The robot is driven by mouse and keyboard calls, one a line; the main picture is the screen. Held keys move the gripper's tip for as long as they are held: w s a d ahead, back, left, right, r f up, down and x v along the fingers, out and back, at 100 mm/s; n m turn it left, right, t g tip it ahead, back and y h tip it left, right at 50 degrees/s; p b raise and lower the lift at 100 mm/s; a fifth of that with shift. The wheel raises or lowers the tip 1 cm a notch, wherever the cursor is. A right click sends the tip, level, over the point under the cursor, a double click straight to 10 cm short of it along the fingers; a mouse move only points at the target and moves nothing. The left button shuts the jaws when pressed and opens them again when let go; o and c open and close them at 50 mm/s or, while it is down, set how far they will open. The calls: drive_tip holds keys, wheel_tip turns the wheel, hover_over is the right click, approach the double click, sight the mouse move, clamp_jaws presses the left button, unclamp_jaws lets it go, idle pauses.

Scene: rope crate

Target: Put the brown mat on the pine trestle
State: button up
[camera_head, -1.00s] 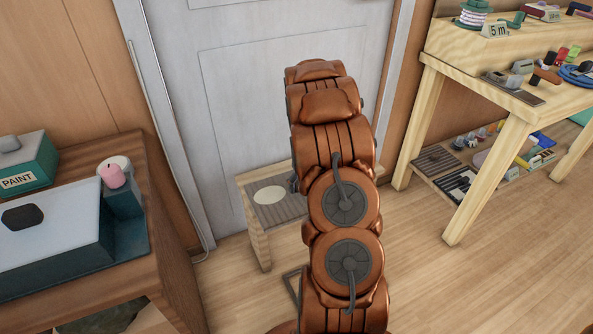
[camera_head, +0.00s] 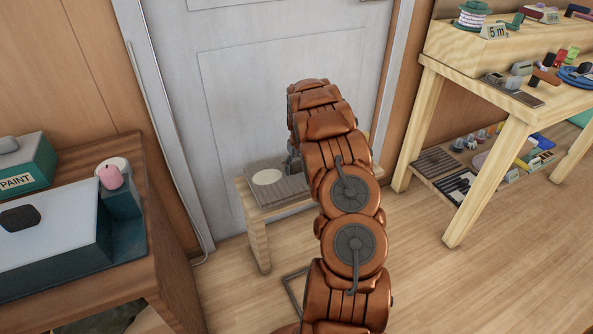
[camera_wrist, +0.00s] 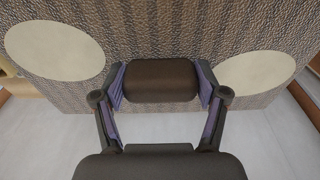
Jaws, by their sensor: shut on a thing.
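The brown mat (camera_head: 290,187) is a flat, ribbed grey-brown piece with cream ovals, over the pine trestle (camera_head: 257,240) in front of the door. I cannot tell whether it rests on the trestle or is held just above it. In the wrist view the mat (camera_wrist: 180,35) fills the upper part, with two cream ovals and a dark brown raised grip (camera_wrist: 160,80). My gripper (camera_wrist: 160,88) is shut on this grip. In the head view my arm hides the trestle's right part and most of the gripper.
A grey door (camera_head: 260,70) stands right behind the trestle. A brown cabinet (camera_head: 165,215) with a paint box (camera_head: 22,165) and a pink candle (camera_head: 110,178) is at left. A pine workbench (camera_head: 480,140) with small goods is at right.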

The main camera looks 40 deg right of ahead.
sight(298, 161)
drive_tip(key=shift+w+d, duration=0.65)
drive_tip(key=shift+w, duration=0.2)
drive_tip(key=shift+w, duration=0.1)
drive_tip(key=shift+d+f, duration=0.1)
drive_tip(key=shift+f, duration=1.7)
drive_tip(key=shift+b, duration=0.3)
drive_tip(key=o, duration=1.4)
drive_tip(key=shift+f, duration=0.15)
drive_tip(key=r, duration=0.4)
drive_tip(key=s+r, duration=0.1)
drive_tip(key=r, duration=0.3)
drive_tip(key=r+p, duration=0.1)
drive_tip(key=r, duration=0.3)
drive_tip(key=shift+s+a+r, duration=0.15)
drive_tip(key=shift+a, duration=0.25)
